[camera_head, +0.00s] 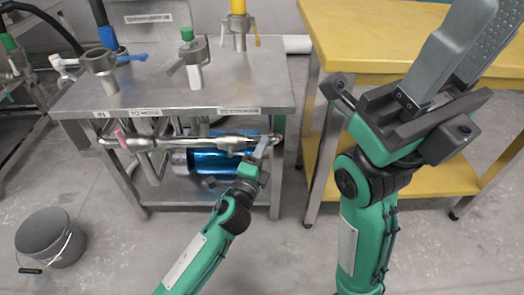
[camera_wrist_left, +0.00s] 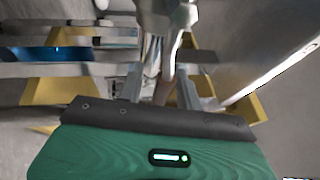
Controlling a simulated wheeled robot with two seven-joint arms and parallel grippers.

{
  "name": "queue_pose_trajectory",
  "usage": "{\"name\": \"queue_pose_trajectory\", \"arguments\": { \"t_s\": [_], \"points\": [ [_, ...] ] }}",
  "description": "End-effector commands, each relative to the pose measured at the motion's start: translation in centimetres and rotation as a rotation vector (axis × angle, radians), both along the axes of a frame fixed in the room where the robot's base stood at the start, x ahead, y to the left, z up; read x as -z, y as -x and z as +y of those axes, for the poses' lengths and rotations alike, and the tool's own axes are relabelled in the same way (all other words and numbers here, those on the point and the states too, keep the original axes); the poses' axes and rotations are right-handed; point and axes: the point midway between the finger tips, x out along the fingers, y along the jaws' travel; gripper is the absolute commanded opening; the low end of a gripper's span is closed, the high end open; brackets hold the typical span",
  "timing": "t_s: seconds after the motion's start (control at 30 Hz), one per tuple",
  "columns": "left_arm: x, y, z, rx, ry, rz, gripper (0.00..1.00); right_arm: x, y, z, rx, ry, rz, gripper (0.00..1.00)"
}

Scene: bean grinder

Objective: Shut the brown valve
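In the left wrist view a brownish handle (camera_wrist_left: 166,84), which looks like the brown valve's, reaches down from a pale metal fitting. It lies between the fingers of my left gripper (camera_wrist_left: 160,88), with gaps seen on both sides. In the head view my left gripper (camera_head: 262,152) is at the right end of the metal pipe (camera_head: 208,143) below the tabletop. It hides the handle there. My right gripper (camera_head: 465,55) is raised above the yellow table, far from the pipe, with nothing seen in it. Whether its fingers touch is unclear.
A steel table (camera_head: 165,100) carries funnels with green and yellow tops and a blue-handled valve (camera_head: 130,57). A pink handle (camera_head: 121,138) is on the pipe's left. A blue cylinder (camera_head: 212,161) lies behind the pipe. A yellow table (camera_head: 370,35) is right; a grey bucket (camera_head: 48,236) stands left.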

Motion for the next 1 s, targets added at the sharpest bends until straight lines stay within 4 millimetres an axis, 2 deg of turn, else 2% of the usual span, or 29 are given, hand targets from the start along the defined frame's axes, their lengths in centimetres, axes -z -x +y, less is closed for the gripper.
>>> {"name": "queue_pose_trajectory", "arguments": {
  "t_s": [0.07, 0.2, 0.23, 0.67, 0.97, 1.0],
  "points": [
    [0.0, 0.0, 0.0, 0.000, 0.000, 0.000, 0.31, 0.0, 0.0, 0.0, -0.001, 0.002, -0.002, 0.36],
    [0.0, 0.0, 0.0, 0.000, 0.000, 0.000, 0.04, 0.1, 0.1, 0.1, 0.000, 0.003, -0.003, 0.36],
    [0.0, 0.0, 0.0, 0.000, 0.000, 0.000, 0.00, 0.1, 0.1, 0.1, -0.001, 0.004, -0.003, 0.36],
    [0.1, 0.0, 0.0, -0.001, -0.035, 0.001, 0.00, -0.3, 0.0, 0.1, 0.001, 0.005, 0.001, 0.36],
    [1.0, 0.0, 0.1, 0.002, -0.195, 0.003, 0.00, 0.7, -0.5, 0.9, 0.007, 0.061, 0.058, 0.36],
    [1.2, 0.0, 0.1, 0.001, -0.224, 0.004, 0.00, 0.8, -0.8, 0.5, 0.018, 0.055, 0.073, 0.36]
  ]
}}
